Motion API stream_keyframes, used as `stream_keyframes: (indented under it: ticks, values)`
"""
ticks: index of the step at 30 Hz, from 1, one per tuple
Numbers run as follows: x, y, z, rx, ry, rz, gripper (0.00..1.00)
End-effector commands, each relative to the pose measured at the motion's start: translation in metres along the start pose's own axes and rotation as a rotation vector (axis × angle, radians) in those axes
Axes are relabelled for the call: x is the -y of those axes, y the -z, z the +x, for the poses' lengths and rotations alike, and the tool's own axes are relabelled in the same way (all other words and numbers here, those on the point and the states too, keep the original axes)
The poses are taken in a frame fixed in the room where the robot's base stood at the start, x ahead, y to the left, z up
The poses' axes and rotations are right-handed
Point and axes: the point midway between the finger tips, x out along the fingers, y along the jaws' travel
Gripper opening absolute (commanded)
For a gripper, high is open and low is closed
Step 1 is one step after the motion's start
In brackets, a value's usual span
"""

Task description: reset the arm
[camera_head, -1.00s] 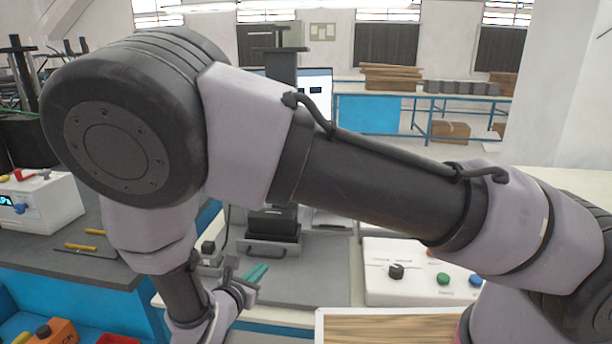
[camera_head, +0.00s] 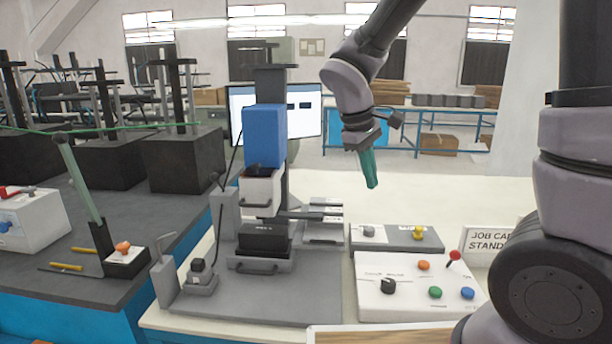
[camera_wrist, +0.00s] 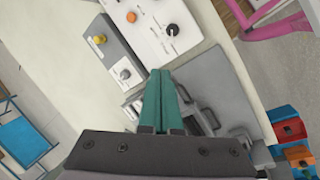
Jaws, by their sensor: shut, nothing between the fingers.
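My gripper (camera_head: 371,182) has green fingers that lie together with nothing between them. In the head view it hangs in the air above the bench, right of the blue-topped press, pointing down. In the wrist view the shut fingers (camera_wrist: 160,72) stretch from the dark gripper body towards the bench equipment below. My arm comes down to it from the upper right, with a large joint at the right edge of the head view.
A press with a blue block (camera_head: 264,134) stands on a grey plate (camera_head: 318,295). A white control box (camera_head: 400,300) with knobs and a grey switch box (camera_head: 385,243) lie right of it. A side bench (camera_head: 150,235) is at left. Clear bench top lies behind the gripper.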

Motion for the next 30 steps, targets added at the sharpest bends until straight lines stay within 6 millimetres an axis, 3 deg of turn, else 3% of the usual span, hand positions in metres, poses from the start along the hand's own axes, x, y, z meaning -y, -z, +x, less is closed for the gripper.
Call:
stream_keyframes:
  ticks: [3, 9, 18, 24, 30]
  values:
    - [-0.022, -0.028, -0.022, -0.075, 0.088, 0.207, 0.0]
    - [-0.045, -0.072, -0.057, -0.209, 0.212, 0.529, 0.0]
    - [-0.061, -0.129, -0.104, -0.44, 0.338, 0.961, 0.0]
    - [-0.062, -0.148, -0.123, -0.546, 0.373, 1.12, 0.0]
    - [-0.061, -0.152, -0.127, -0.572, 0.383, 1.16, 0.0]
